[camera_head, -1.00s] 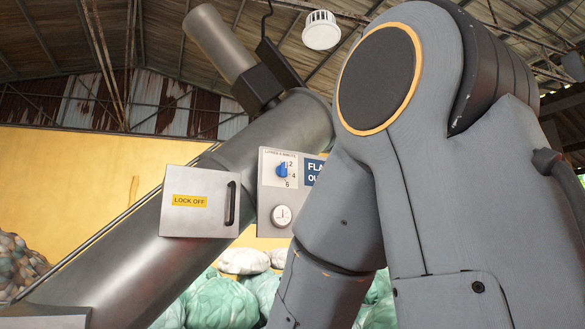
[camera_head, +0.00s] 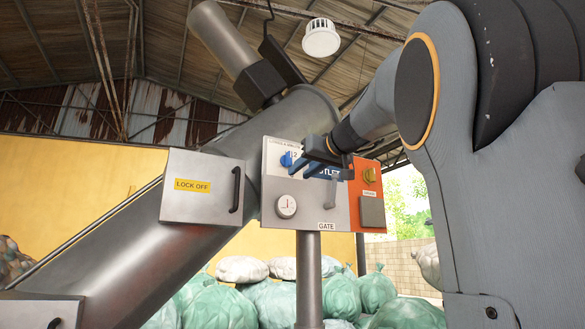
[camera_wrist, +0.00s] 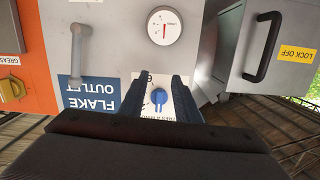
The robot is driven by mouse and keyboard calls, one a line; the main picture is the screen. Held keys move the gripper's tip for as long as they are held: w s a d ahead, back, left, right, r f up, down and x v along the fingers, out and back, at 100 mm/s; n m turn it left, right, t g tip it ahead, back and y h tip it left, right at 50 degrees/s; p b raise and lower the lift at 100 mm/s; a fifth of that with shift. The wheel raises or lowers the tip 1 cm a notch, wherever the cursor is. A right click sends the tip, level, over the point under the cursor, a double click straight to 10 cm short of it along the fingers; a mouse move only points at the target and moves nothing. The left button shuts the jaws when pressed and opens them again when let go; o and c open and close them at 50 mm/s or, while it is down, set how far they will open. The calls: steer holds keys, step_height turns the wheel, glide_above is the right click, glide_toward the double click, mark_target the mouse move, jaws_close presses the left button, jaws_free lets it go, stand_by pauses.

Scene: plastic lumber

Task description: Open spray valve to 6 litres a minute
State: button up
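The spray valve knob is a small blue knob (camera_head: 286,160) at the top left of the grey panel (camera_head: 277,190). Its scale shows 2, 4 and 6 in the earlier head view, but is now partly hidden. My gripper (camera_head: 318,170) is in front of the panel, just right of the knob in the head view. In the wrist view, which is upside down, the dark fingers (camera_wrist: 162,77) are open, with the blue knob (camera_wrist: 159,97) showing between them. I cannot tell whether they touch it. The knob's exact setting is not clear.
A round gauge (camera_head: 286,206) and a grey GATE lever (camera_head: 330,192) are on the panel. An orange panel (camera_head: 369,190) with a yellow knob (camera_head: 370,175) adjoins right. The LOCK OFF door (camera_head: 200,205) stands left. Bags (camera_head: 215,305) lie behind.

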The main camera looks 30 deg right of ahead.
steer(key=n+t, duration=0.1)
glide_toward(291, 155)
steer(key=w+p, duration=0.1)
steer(key=w, duration=0.2)
steer(key=w+p, duration=0.2)
steer(key=w, duration=0.2)
steer(key=shift+w+a, duration=0.2)
steer(key=shift+w, duration=0.45)
steer(key=shift+f, duration=0.1)
steer(key=shift+c, duration=0.5)
jaws_close()
